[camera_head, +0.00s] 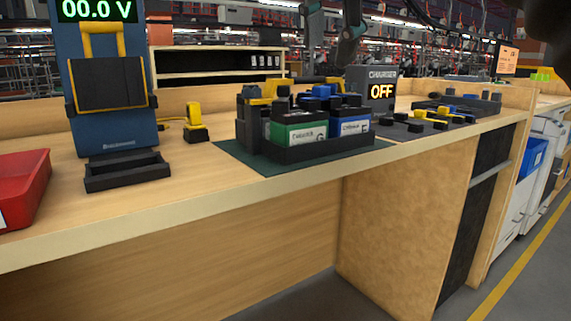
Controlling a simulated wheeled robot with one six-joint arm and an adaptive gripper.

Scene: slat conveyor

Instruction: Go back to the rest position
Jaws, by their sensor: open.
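My gripper is not recognisable in this view. A dark, out-of-focus shape fills the top right corner; I cannot tell what part it is. The wooden workbench (210,196) runs across the view. On it, a black tray (330,149) on a green mat (239,160) holds several battery packs, among them a green-labelled one (300,133) and a blue-labelled one (350,127). A blue tester (112,131) with a yellow clamp reads "00.0 V". A grey charger (381,76) reads "OFF".
A red bin (20,182) sits at the bench's left end. A black cradle (127,172) lies before the tester, with a yellow plug (196,127) beside it. A dark mat (412,131) with black and yellow parts lies right. Floor with a yellow line (527,250) is clear at lower right.

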